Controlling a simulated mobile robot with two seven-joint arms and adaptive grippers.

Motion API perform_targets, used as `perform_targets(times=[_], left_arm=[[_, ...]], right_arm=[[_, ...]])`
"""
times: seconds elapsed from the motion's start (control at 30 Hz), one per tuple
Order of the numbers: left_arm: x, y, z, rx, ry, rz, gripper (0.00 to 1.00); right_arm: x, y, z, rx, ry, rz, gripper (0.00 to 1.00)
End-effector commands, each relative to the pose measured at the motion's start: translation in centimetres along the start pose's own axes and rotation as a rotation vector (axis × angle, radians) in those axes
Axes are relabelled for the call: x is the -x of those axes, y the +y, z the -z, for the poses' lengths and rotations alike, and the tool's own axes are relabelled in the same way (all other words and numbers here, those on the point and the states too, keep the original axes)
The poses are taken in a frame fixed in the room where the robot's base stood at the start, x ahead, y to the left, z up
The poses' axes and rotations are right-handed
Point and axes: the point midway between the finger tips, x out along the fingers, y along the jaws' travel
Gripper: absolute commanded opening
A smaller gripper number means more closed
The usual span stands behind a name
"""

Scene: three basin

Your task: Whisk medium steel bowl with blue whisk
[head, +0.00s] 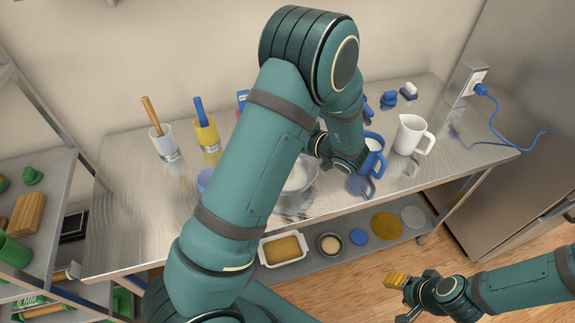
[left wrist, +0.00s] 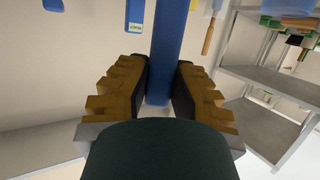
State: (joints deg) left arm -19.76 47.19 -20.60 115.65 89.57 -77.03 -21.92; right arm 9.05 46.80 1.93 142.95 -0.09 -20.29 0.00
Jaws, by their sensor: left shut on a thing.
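My left gripper (left wrist: 160,88) is shut on a blue handle, taken as the blue whisk (left wrist: 169,45), in the left wrist view. The whisk's wires are out of sight there. In the head view, my left arm reaches across the table, and its forearm hides the left fingers and the whisk. A steel bowl (head: 302,180) with whitish contents stands just below the left wrist, partly covered by the arm. I cannot tell whether the whisk touches the bowl. My right gripper (head: 404,297) is low at the right, over the floor, with its fingers apart and empty.
A blue pitcher (head: 375,150) and a white pitcher (head: 412,136) stand right of the bowl. A power outlet with a blue cord (head: 520,145) is at the right. The table's left part is fairly clear.

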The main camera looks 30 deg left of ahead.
Motion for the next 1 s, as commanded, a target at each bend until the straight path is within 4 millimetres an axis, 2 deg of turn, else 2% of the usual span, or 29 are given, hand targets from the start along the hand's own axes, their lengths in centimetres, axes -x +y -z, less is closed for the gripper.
perform_targets(times=[1.0], left_arm=[[3.1, 0.0, 10.3, 0.004, 0.0, -0.001, 0.0]], right_arm=[[0.0, 0.0, 0.0, 0.0, 0.0, 0.0, 0.47]])
